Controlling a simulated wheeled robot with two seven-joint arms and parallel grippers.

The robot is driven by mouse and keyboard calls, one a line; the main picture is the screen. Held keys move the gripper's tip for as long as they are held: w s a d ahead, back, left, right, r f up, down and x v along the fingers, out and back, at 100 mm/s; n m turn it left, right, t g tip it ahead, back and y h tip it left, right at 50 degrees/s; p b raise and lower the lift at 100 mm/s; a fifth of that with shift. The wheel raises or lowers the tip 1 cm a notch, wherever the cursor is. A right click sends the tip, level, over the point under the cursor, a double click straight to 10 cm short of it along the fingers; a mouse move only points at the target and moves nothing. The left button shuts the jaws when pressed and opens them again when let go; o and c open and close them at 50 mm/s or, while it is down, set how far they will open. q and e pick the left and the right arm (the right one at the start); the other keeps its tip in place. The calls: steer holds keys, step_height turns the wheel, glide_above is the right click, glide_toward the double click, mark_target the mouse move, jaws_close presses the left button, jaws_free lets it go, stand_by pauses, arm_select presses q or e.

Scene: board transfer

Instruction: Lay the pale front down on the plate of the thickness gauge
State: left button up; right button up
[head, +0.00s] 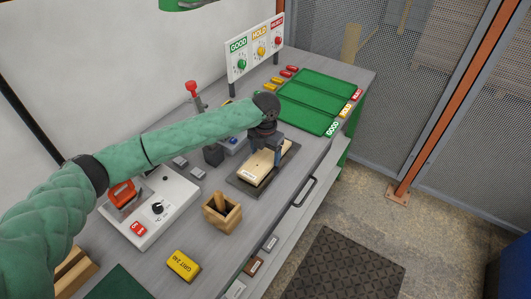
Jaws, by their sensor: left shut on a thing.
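The pale front (256,169) is a light wooden board with a small white label at its near end. It lies over the dark plate of the thickness gauge (240,183); I cannot tell whether it touches the plate all along. My left gripper (265,153) comes down from above and is shut on the pale front near its far part. The gripper and wrist hide the far end of the board and part of the gauge behind it. My right gripper is not in view.
A green sorting tray (308,103) with labels and a GOOD/HOLD/REJECT sign (255,47) stand at the back. A wooden box (221,212), a yellow grit block (183,265) and a white control panel (150,207) are nearer. A drawer handle (301,192) juts from the bench front.

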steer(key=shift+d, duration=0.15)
arm_select(q)
steer(key=shift+f, duration=0.35)
stand_by(0.4)
steer(key=o, duration=1.2)
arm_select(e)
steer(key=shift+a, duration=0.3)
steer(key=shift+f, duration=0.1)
arm_select(q)
steer(key=shift+r, duration=0.3)
step_height(320, 180, up, 6)
steer(key=b, duration=0.3)
steer(key=shift+r, duration=0.65)
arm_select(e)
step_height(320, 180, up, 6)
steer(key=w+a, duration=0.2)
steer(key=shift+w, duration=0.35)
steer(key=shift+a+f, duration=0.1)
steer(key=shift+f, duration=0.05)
